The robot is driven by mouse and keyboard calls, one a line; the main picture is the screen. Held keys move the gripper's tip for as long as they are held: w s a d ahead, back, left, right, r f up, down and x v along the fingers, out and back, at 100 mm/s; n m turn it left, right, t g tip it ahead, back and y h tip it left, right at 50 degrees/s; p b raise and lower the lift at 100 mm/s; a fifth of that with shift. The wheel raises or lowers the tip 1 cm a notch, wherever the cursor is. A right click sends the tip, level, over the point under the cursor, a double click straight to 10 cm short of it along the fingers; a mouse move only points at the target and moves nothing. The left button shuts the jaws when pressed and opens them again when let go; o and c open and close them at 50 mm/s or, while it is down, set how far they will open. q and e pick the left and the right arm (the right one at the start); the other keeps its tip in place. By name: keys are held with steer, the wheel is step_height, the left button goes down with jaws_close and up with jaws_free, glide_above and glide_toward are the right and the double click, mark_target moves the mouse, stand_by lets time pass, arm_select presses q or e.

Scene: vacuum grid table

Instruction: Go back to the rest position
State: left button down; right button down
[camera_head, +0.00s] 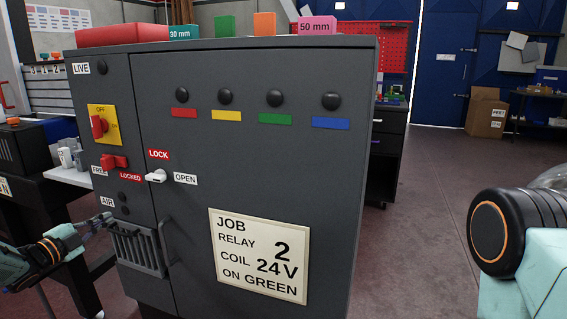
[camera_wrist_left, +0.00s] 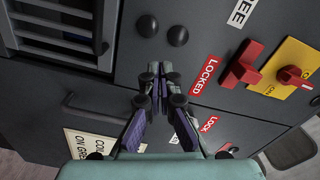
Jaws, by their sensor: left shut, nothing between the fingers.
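My left gripper (camera_head: 104,222) is at the lower left in the head view, in front of the grey cabinet (camera_head: 325,205) and close to its vent grille (camera_head: 138,252). In the left wrist view the two fingers of the gripper (camera_wrist_left: 160,72) meet at their tips, shut and empty. Its tips appear in front of the cabinet face; whether they touch it I cannot tell. My right gripper is out of view; only a part of my right arm shows at the right edge.
The cabinet front carries a red switch on a yellow plate (camera_head: 99,126), a red lever (camera_head: 114,162) by FREE and LOCKED labels, a white latch (camera_head: 156,176) near OPEN, and a door handle (camera_head: 167,243). A job card (camera_head: 259,256) hangs low. Floor (camera_head: 430,190) right of the cabinet is clear.

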arm_select(q)
steer(key=s+d+f+n+g+y, duration=0.1)
steer(key=s+d+f+n+g, duration=0.2)
steer(key=s+d+f+n, duration=0.45)
steer(key=s+d+f+n+g+y, duration=0.25)
steer(key=s+d+f, duration=0.25)
steer(key=f, duration=0.5)
steer(key=s+d+f+n+g+y, duration=0.1)
steer(key=s+d+f+n+g, duration=0.1)
steer(key=s+d+f+n, duration=0.5)
steer(key=s+d+f+n+g, duration=0.1)
steer(key=s+d+f+g, duration=0.15)
steer(key=s, duration=0.45)
steer(key=s+d+f+g, duration=0.1)
steer(key=s+d+g, duration=0.1)
steer(key=s+d, duration=0.3)
steer(key=s+d+r+g, duration=0.1)
steer(key=s+r+g, duration=0.1)
steer(key=s, duration=0.7)
steer(key=s+d+r+g, duration=0.2)
steer(key=s+g, duration=0.1)
steer(key=s, duration=0.7)
steer(key=shift+s+d, duration=0.2)
steer(key=shift+s, duration=0.1)
